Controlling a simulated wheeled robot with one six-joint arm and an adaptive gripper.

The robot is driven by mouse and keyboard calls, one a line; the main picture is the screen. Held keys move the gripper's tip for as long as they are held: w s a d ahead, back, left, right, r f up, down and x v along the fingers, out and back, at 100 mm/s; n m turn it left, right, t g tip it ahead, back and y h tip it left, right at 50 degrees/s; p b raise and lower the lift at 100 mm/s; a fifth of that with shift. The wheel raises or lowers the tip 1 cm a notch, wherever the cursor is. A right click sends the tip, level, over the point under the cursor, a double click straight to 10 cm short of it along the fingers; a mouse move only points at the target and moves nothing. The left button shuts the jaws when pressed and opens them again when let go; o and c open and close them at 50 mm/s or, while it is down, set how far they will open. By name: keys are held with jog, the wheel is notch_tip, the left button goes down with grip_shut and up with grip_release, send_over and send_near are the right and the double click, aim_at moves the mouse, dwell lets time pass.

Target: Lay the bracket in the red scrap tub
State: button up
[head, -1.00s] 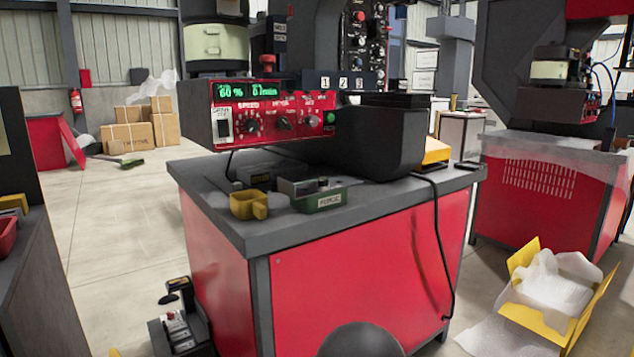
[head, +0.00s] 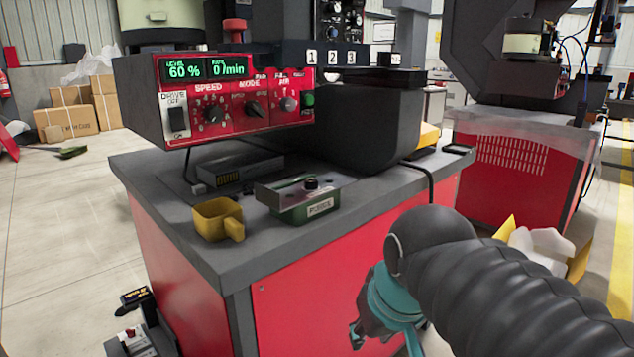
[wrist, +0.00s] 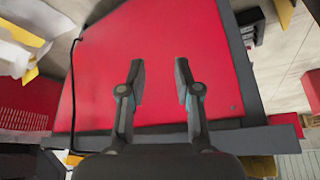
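My gripper (head: 370,316) hangs in front of the bench's red side panel, below the grey top, in the head view. In the wrist view my gripper (wrist: 160,78) has its two fingers apart, with only the red panel visible between them. I cannot make out the bracket in either current view. The red scrap tub cannot be identified for sure; a red shape (wrist: 312,92) at the right edge of the wrist view is cut off and unclear.
The bench top (head: 262,243) carries a yellow scoop (head: 215,220), a green-and-grey box (head: 305,200) and a red control panel (head: 230,100). A black cable runs down the bench's side. A dark device (head: 132,325) stands on the floor at lower left.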

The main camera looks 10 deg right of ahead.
jog(key=w+a+r+n+g+p, duration=0.15)
jog(key=w+a+r, duration=0.3)
jog(key=r, duration=0.55)
jog(key=w+a+r+n+g+p, duration=0.1)
jog(key=w+a+r+n+p, duration=0.1)
jog(key=w+a+r, duration=0.5)
jog(key=w+a+r+n+g+p, duration=0.15)
jog(key=w+r, duration=0.35)
jog(key=r, duration=0.7)
send_over(266, 187)
jog(key=shift+n, duration=0.4)
notch_tip(266, 187, down, 8)
jog(key=shift+s+f, duration=0.1)
jog(key=shift+f+b, duration=0.85)
jog(key=shift+f, duration=1.7)
grip_shut()
